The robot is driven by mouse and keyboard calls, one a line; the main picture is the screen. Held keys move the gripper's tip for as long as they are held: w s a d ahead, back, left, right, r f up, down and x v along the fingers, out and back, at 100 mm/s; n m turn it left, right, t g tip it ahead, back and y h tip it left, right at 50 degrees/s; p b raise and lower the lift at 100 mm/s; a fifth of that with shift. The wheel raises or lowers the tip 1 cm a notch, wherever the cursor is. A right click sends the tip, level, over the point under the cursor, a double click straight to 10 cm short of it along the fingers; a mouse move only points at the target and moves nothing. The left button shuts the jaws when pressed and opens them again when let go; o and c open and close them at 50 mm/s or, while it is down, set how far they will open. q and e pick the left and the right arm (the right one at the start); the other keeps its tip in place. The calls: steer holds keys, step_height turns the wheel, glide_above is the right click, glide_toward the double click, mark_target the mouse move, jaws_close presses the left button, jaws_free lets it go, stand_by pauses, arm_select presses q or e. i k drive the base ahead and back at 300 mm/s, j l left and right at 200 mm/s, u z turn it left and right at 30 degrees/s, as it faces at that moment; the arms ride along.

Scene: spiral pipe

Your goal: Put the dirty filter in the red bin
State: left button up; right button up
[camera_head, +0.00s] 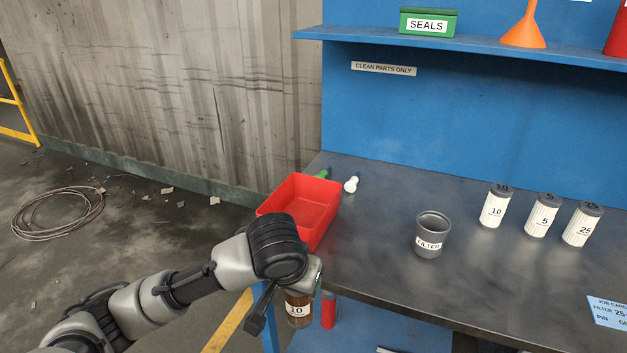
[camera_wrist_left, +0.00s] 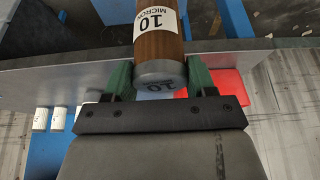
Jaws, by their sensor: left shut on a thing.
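The dirty filter (camera_head: 297,311) is a brown cylinder with a white label reading 10 and a grey cap. My left gripper (camera_head: 311,277) is shut on it near its capped end and holds it off the bench's front edge. The wrist view shows the dirty filter (camera_wrist_left: 158,48) between the green fingers of my left gripper (camera_wrist_left: 158,78). The red bin (camera_head: 322,193) is an open tray at the bench's left end, just beyond my gripper. My wrist hides part of its front. My right gripper is not in view.
The dark bench (camera_head: 385,255) holds a grey FILTER cup (camera_head: 432,236) and three white filters labelled 10 (camera_head: 495,206), 5 (camera_head: 542,215) and 25 (camera_head: 582,224). A small white item (camera_head: 351,184) lies beside the bin. A red cylinder (camera_head: 328,311) shows below the bench edge.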

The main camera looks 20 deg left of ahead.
mark_target(303, 222)
steer(key=j+u, duration=0.3)
steer(key=i+j+u, duration=0.15)
steer(key=j+u, duration=0.15)
steer(key=i+j+u, duration=0.25)
steer(key=j+z, duration=0.3)
steer(key=i+j+z, duration=0.1)
steer(key=z, duration=0.2)
steer(key=j, duration=0.1)
